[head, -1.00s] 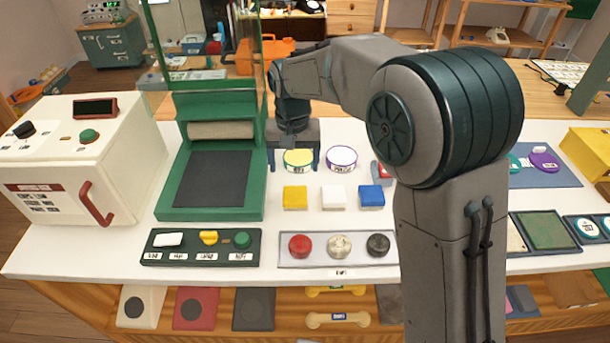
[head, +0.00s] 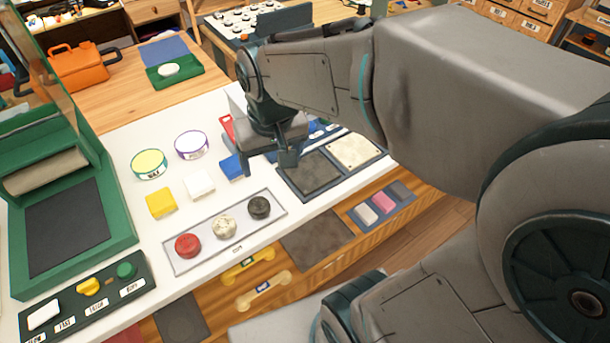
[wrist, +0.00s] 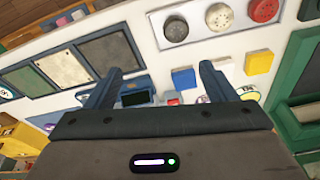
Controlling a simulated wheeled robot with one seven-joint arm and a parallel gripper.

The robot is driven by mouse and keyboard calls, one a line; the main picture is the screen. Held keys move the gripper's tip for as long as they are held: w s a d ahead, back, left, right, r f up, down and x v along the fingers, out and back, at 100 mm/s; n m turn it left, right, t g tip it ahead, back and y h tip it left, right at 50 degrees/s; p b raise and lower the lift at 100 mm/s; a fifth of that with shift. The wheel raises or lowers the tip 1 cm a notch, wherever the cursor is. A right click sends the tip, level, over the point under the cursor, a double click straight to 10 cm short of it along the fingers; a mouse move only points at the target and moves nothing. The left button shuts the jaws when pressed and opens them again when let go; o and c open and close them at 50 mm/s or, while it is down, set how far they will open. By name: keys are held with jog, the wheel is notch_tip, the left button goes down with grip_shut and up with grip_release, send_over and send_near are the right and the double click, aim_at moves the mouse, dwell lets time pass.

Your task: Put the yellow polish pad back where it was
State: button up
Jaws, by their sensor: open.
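The yellow pad (head: 160,203), a square block, sits on the white worktop at the left end of a row with a white block (head: 199,185) and a blue block (head: 232,166). In the wrist view the yellow pad (wrist: 258,62) lies to the right, outside my fingers. My gripper (head: 266,166) is open and empty, right of the blue block and apart from the yellow pad. In the wrist view my gripper (wrist: 160,70) points over the worktop, with the blue block (wrist: 183,78) close to the right finger.
A tray with red, cream and black knobs (head: 224,228) lies in front of the blocks. Two round tins (head: 149,165) stand behind them. A green press (head: 70,230) stands at left. Framed dark and cream panels (head: 310,171) lie right of my gripper.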

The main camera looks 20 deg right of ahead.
jog(key=s+d+f, duration=0.2)
jog(key=s+d, duration=0.2)
jog(key=s, duration=0.2)
jog(key=shift+d+m+t, duration=0.2)
jog(key=shift+m+t, duration=0.1)
